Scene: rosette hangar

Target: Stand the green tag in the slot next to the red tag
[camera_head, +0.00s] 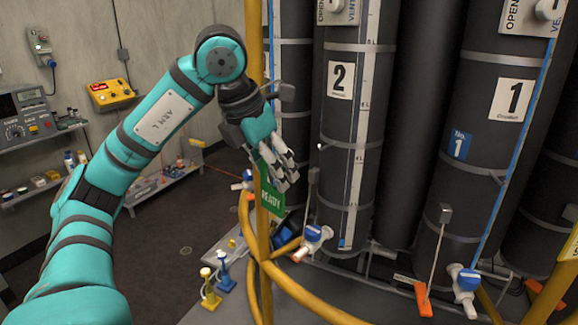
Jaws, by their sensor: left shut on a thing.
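The green tag (271,197), lettered READY, hangs upright just below the fingers of my left gripper (281,172). The gripper is shut on its upper end, in front of the dark cylinders. A yellow post stands close beside the tag; I cannot tell whether they touch. I cannot make out a red tag for certain. The slot cannot be made out. My right gripper is not in view.
Yellow pipes (300,292) curve close below the tag. Tall dark cylinders (346,120) marked 2 and 1 fill the right side, with blue-and-white valves (467,279) at their feet. A wall bench (165,185) stands at left; the dark floor before it is clear.

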